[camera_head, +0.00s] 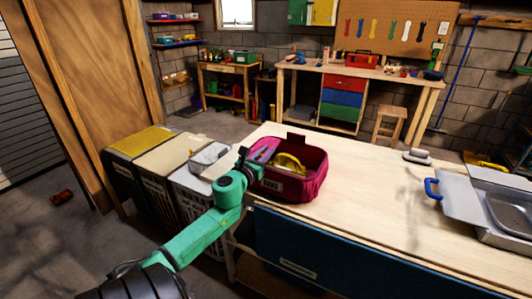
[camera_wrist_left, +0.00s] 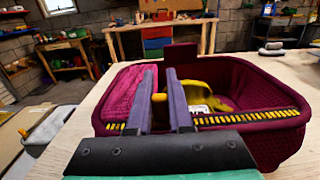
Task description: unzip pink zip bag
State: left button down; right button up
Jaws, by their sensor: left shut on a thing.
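The pink zip bag (camera_head: 308,186) stands on the near left part of the wooden table, beside my left gripper (camera_head: 263,154). In the left wrist view the bag (camera_wrist_left: 278,140) has yellow zip teeth (camera_wrist_left: 250,117) along its near rim, and its top gapes. A yellow item (camera_wrist_left: 207,88) lies inside, with folded pink fabric (camera_wrist_left: 130,85) at the left. The purple fingers of my left gripper (camera_wrist_left: 160,84) are shut on a small yellow zip pull (camera_wrist_left: 159,97) at the near rim. My right gripper does not show.
Laundry bins (camera_head: 160,165) stand left of the table (camera_head: 360,195). A grey case (camera_head: 465,200) with a blue handle and a grey iron-like object (camera_head: 417,156) are on its right part. The tabletop between bag and case is clear. A workbench (camera_head: 350,75) stands behind.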

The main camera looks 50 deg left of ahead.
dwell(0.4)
pick_arm(q)
jog(key=c, duration=0.8)
grip_release()
jog(key=shift+s, duration=0.1)
jog(key=shift+s+d+f, duration=0.15)
jog(key=shift+s+d, duration=0.05)
jog(key=shift+s, duration=0.2)
jog(key=b+v, duration=0.1)
jog(key=v, duration=1.2)
jog(key=shift+s+d, duration=0.15)
jog(key=shift+s, duration=0.1)
